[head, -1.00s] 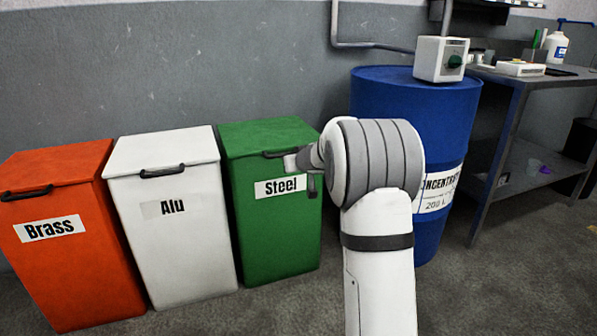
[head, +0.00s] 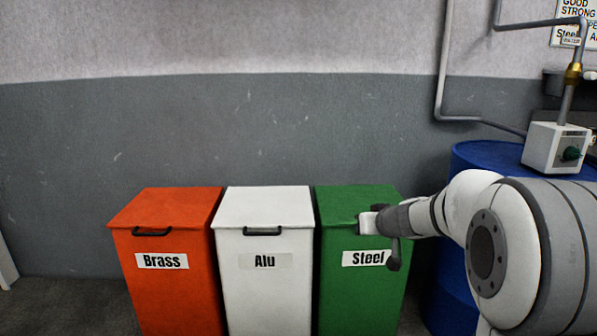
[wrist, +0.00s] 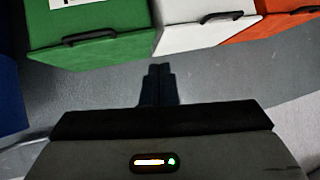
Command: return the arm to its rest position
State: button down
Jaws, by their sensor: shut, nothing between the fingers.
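My gripper (wrist: 158,85) shows in the wrist view with its two dark fingers together and nothing between them. In the head view my arm reaches in from the right, bent, with its end in front of the green Steel bin (head: 358,290). That end covers part of the bin's front near its handle. I cannot make out the fingertips there, nor tell whether anything touches the bin. In the wrist view the fingers lie below the green bin (wrist: 90,40) and the white bin (wrist: 195,30), over bare grey floor.
The white Alu bin (head: 264,300) and orange Brass bin (head: 165,300) stand left of the green one, lids shut. A blue drum (head: 490,155) stands behind my arm, with a white box (head: 545,147) on top. Pipes (head: 440,80) run along the wall.

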jog(key=s+a+r+g+p, duration=0.2)
jog(key=s+a+r+p, duration=0.1)
jog(key=s+r+p, duration=0.4)
jog(key=s+a+r+g+p, duration=0.25)
jog(key=s+r+p, duration=0.35)
jog(key=s, duration=0.3)
jog(key=s+d+r+g+h+p, duration=0.1)
jog(key=s+r+p, duration=0.2)
jog(key=s, duration=0.3)
jog(key=s+d+r+m+g+h+p, duration=0.1)
jog(key=s+r+p, duration=0.1)
jog(key=s+p, duration=0.3)
jog(key=s+d+r+m+g+h+p, duration=0.1)
jog(key=s+r+p, duration=0.2)
jog(key=s+p, duration=0.2)
jog(key=shift+s+d+r+h, duration=0.3)
jog(key=shift+s+h, duration=0.1)
jog(key=shift+s, duration=0.7)
jog(key=shift+g, duration=0.25)
